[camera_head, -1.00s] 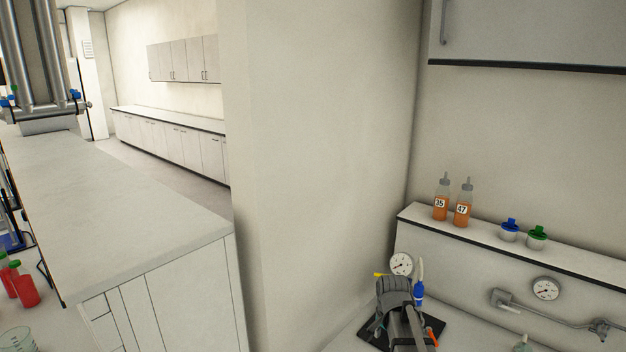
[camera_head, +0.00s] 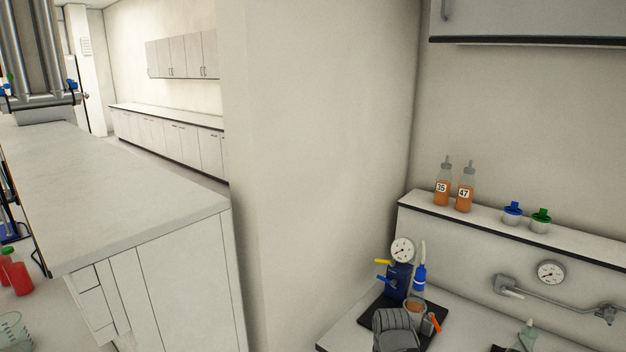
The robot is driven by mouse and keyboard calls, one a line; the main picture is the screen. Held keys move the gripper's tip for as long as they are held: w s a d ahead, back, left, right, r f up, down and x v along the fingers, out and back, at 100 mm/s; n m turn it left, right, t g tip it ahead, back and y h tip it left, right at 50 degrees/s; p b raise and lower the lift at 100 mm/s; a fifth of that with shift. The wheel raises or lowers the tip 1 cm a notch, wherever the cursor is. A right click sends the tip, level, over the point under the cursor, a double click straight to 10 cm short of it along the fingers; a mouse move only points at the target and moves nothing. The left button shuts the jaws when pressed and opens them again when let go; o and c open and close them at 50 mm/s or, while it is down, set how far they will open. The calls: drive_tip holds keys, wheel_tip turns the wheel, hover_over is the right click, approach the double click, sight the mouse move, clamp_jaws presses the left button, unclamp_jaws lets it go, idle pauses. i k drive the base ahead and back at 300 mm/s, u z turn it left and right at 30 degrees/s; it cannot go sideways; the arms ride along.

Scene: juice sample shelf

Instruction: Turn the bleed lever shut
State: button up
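A small blue apparatus (camera_head: 398,282) stands on a black base plate (camera_head: 372,311) at the lower right. A yellow lever (camera_head: 382,261) and a blue lever (camera_head: 384,280) stick out on its left side. An orange lever (camera_head: 436,323) shows to the right, beside a cup-like part (camera_head: 414,309). I cannot tell which of these is the bleed lever. My grey gripper (camera_head: 394,331) is at the bottom, in front of the apparatus and partly over the plate. Its fingertips are not clear, so I cannot tell whether it is open or touching anything.
A round gauge (camera_head: 402,250) and a blue-and-white bottle (camera_head: 420,278) are by the apparatus. Orange bottles 35 (camera_head: 442,188) and 47 (camera_head: 465,192) and lidded cups (camera_head: 512,212) stand on the ledge. A pipe (camera_head: 555,305) with another gauge (camera_head: 551,272) is at right.

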sight(393, 263)
drive_tip(key=z, duration=0.05)
drive_tip(key=k, duration=0.65)
drive_tip(key=i, duration=1.2)
drive_tip(key=z, duration=0.65)
